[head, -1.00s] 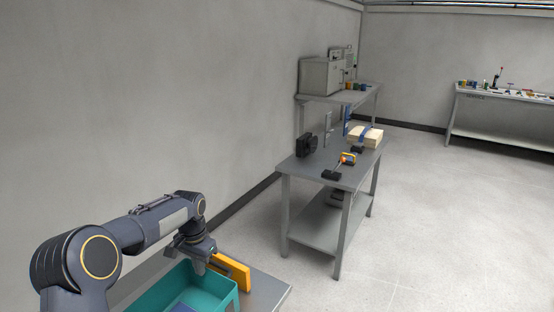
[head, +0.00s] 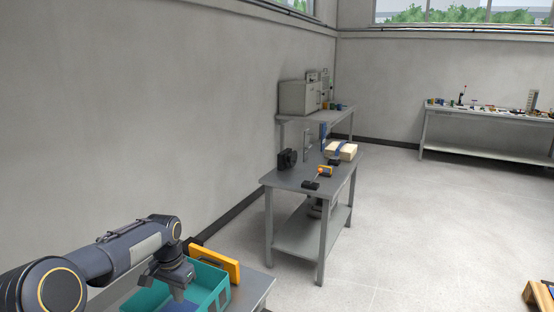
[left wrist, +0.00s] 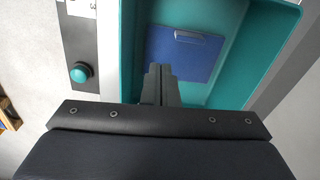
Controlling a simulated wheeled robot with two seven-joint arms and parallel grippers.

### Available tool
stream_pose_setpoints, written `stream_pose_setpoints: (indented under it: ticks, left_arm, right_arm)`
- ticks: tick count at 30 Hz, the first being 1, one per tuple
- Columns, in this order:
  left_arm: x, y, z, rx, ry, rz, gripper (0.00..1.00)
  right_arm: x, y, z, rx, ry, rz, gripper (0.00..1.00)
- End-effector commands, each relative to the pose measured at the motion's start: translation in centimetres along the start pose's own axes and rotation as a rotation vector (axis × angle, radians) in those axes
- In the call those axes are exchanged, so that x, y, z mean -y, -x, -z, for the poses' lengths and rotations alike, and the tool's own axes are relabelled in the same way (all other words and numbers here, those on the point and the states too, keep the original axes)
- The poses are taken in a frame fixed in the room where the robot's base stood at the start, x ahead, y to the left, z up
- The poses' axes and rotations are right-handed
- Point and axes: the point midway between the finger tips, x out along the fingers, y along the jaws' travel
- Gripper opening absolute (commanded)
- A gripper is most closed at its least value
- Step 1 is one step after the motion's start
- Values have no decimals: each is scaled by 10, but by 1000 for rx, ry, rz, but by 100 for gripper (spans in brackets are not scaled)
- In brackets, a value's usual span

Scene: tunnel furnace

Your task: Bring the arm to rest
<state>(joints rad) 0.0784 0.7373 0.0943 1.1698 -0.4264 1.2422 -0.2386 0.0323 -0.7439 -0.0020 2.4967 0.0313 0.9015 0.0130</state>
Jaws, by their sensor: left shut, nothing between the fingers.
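My left arm comes in at the lower left of the head view, with its gripper (head: 177,290) pointing down over a teal bin (head: 215,290). In the left wrist view the fingers of my left gripper (left wrist: 160,72) are together, with nothing between them. They sit over the teal bin (left wrist: 128,50), whose floor holds a flat blue object (left wrist: 190,60) with a grey clip-like part. Whether the fingertips touch anything cannot be told. My right gripper is in neither view.
An orange-yellow frame (head: 214,262) stands behind the bin on a grey table (head: 258,288). A grey workbench (head: 310,178) with tools and a pale block (head: 341,150) stands further back. Another bench (head: 480,150) is at the far right.

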Motion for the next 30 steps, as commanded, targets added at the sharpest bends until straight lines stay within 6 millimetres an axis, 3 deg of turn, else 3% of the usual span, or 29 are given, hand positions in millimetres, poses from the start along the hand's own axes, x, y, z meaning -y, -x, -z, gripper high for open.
stream_pose_setpoints:
  ticks: [8, 17, 20, 24, 30]
  left_arm:
    - [-7, 32, -24, -45, 35, -12, 0]
    - [-28, 86, -82, -141, 116, -40, 0]
    - [-44, 106, -116, -191, 163, -60, 0]
    - [-75, 126, -177, -282, 252, -102, 0]
    - [-128, 122, -254, -409, 384, -181, 0]
  right_arm:
    - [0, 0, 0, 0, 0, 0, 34]
    - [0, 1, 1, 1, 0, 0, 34]
    - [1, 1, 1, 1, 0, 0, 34]
    - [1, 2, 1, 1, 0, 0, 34]
    - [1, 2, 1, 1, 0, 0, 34]
